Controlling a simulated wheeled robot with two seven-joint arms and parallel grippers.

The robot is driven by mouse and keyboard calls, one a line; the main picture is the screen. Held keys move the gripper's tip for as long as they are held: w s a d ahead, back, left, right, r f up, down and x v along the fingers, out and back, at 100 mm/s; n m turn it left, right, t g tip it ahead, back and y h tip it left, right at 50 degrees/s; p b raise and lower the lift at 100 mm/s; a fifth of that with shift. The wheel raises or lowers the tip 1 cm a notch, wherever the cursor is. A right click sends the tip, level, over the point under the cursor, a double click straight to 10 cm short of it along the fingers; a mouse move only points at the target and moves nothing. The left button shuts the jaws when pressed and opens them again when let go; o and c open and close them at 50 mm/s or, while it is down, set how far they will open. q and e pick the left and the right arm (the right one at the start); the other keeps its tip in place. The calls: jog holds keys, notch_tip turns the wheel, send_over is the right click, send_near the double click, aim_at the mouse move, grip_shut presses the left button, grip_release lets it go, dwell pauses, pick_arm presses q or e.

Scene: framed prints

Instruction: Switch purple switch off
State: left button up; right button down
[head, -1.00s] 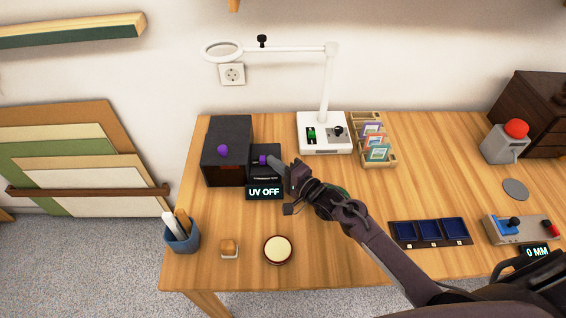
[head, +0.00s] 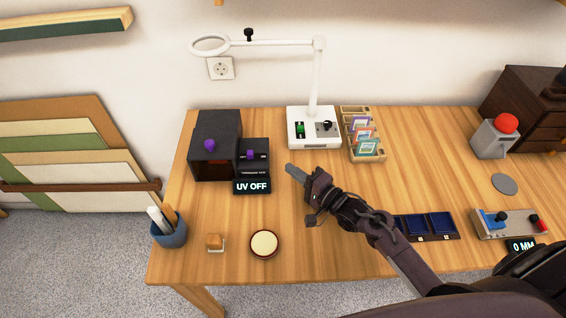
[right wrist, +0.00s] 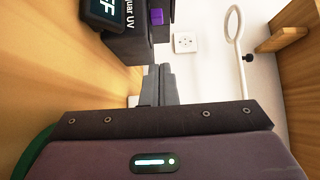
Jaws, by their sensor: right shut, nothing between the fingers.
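The purple switch (head: 250,154) sits on a small black box (head: 256,170) on the wooden table. It also shows in the right wrist view (right wrist: 157,17). A display on the box's front (head: 252,187) reads "UV OFF". A purple knob (head: 210,145) is on the larger black box (head: 216,128) to the left. My right gripper (head: 291,170) is shut and empty, to the right of the small box and apart from it. In the right wrist view its fingers (right wrist: 160,76) are together, below the switch in the picture. My left gripper is not in view.
A white magnifier lamp (head: 313,128) with a green switch stands behind, beside a wooden card rack (head: 362,150). A round cream-topped disc (head: 264,244), a pen cup (head: 169,230) and a blue tray (head: 428,227) are also on the table. The table between the disc and lamp is mostly clear.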

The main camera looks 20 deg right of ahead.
jog(key=v, duration=0.2)
jog(key=shift+s+d, duration=0.25)
jog(key=shift+d, duration=0.1)
jog(key=shift+s+d, duration=0.2)
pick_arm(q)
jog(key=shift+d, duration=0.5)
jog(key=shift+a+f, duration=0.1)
